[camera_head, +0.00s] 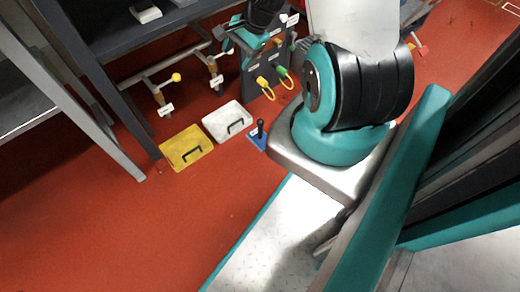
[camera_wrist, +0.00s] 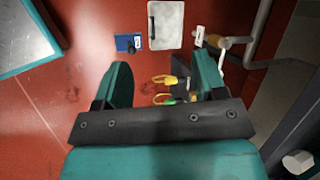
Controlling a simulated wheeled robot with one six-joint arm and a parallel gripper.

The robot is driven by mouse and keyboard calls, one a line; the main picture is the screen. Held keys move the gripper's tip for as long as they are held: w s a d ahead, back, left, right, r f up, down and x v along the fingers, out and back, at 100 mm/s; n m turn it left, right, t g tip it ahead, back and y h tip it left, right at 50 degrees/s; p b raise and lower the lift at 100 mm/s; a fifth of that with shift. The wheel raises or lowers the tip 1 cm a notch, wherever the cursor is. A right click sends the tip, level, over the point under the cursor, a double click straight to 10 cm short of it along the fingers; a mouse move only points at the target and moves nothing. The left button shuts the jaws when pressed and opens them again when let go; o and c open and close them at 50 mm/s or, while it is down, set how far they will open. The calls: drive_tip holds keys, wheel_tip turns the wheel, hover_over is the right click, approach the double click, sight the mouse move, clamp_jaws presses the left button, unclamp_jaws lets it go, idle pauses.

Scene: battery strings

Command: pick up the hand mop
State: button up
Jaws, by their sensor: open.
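A small blue pad with an upright black handle (camera_head: 259,136) lies on the red floor and looks most like the hand mop. It also shows in the wrist view, where the blue pad (camera_wrist: 123,42) lies beyond my left finger. My gripper (camera_wrist: 162,66) is open, with two teal fingers apart and nothing held between them. The pad is apart from both fingers. In the head view my gripper is at the top, partly hidden, and its fingertips are hard to make out.
A white panel (camera_head: 228,122) and a yellow panel (camera_head: 187,147), each with a black handle, lie left of the pad. A dark board (camera_head: 262,70) with yellow rings stands behind, near pipes with valves. A dark shelf is at upper left. Open red floor lies in front.

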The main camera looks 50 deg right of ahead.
sight(262, 121)
drive_tip(key=s+d+f+m+h+b, duration=0.1)
drive_tip(key=s+d+f+m+b, duration=0.2)
drive_tip(key=f, duration=0.5)
drive_tip(key=s+d+f+m+b, duration=0.2)
drive_tip(key=d+f+m+b, duration=0.1)
drive_tip(key=f, duration=0.5)
drive_tip(key=s+d+f+m+h+b, duration=0.1)
drive_tip(key=s+d+f+m+b, duration=0.25)
drive_tip(key=f, duration=0.45)
drive_tip(key=shift+n+t, duration=0.25)
drive_tip(key=shift+t, duration=0.15)
drive_tip(key=b+x, duration=0.6)
drive_tip(key=x, duration=0.5)
drive_tip(key=shift+d+f, duration=0.1)
drive_tip(key=shift+w+f+b, duration=0.3)
drive_tip(key=shift+f+b, duration=0.25)
drive_tip(key=b+x, duration=0.4)
drive_tip(key=x, duration=0.1)
drive_tip(key=shift+w+d+b, duration=0.15)
drive_tip(key=shift+b, duration=0.25)
clamp_jaws()
